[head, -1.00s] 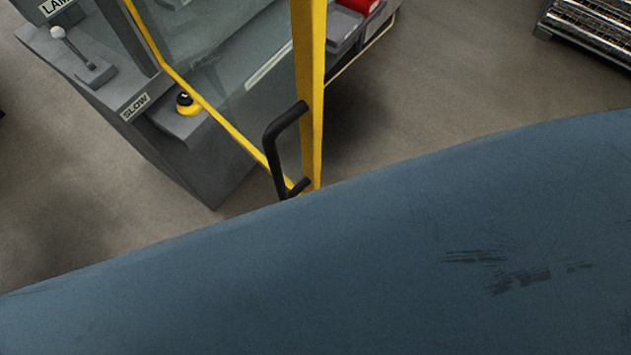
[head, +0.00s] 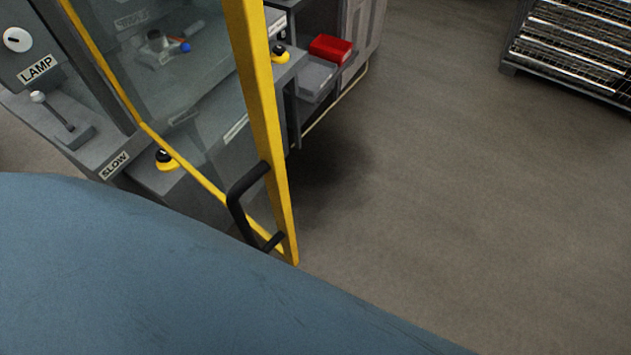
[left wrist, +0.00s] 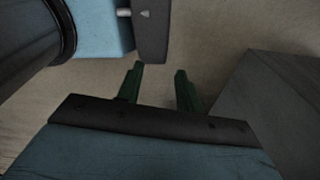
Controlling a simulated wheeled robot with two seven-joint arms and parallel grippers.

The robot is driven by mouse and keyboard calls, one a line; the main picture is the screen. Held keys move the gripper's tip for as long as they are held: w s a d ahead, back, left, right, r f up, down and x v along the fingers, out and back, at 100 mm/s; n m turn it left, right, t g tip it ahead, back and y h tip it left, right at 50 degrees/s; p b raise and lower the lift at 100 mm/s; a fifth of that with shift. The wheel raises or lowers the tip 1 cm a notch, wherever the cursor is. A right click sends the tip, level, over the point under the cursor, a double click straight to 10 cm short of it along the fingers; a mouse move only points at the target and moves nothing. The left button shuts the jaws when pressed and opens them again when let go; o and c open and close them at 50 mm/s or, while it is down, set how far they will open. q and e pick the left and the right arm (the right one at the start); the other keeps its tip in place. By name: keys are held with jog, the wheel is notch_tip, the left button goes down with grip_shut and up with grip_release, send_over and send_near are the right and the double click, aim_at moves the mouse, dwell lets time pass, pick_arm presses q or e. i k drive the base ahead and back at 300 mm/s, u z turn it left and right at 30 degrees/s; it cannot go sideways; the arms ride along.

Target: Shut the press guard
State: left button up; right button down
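The press guard (head: 268,120) is a clear panel in a yellow frame, standing swung out from the grey press in the head view. Its black handle (head: 236,205) is on the lower part of the yellow edge post. Neither gripper shows in the head view. In the left wrist view my left gripper (left wrist: 159,75) has its two dark green fingers apart, with only floor between them. The guard and its handle cannot be made out in the left wrist view. My right gripper is out of view.
The press has a lever (head: 62,112), a LAMP label, a SLOW label and yellow-black buttons (head: 167,160). A red bin (head: 330,48) is on its far side. A wire crate of metal tubes (head: 575,45) stands at the upper right. The floor on the right is clear.

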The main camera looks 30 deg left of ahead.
aim_at(245, 18)
jog(key=z, duration=0.05)
jog(key=k, duration=1.2)
jog(key=u, duration=1.55)
